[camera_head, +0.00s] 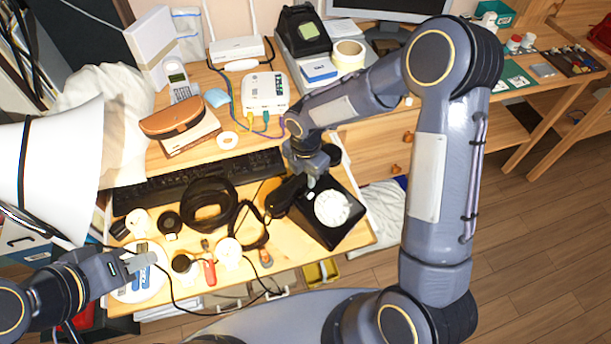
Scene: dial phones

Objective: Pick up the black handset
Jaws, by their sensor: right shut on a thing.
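A black dial phone (345,229) with a pale round dial stands near the front right edge of the wooden desk. Its black handset (284,196) shows at the phone's upper left side. My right gripper (312,178) reaches down from above at the back of the phone and is shut on the handset; the gripper partly hides it. I cannot tell whether the handset is clear of the phone. My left gripper (141,262) is at the lower left, above a round white plate, away from the phone. Its finger gap is not clear.
A black keyboard (180,184) lies behind the phone. Black headphones (209,204), a red-handled tool (209,271) and cables crowd the desk to the left. A white router (266,92) and tape roll (348,54) stand farther back. A white lamp shade (55,170) fills the left side.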

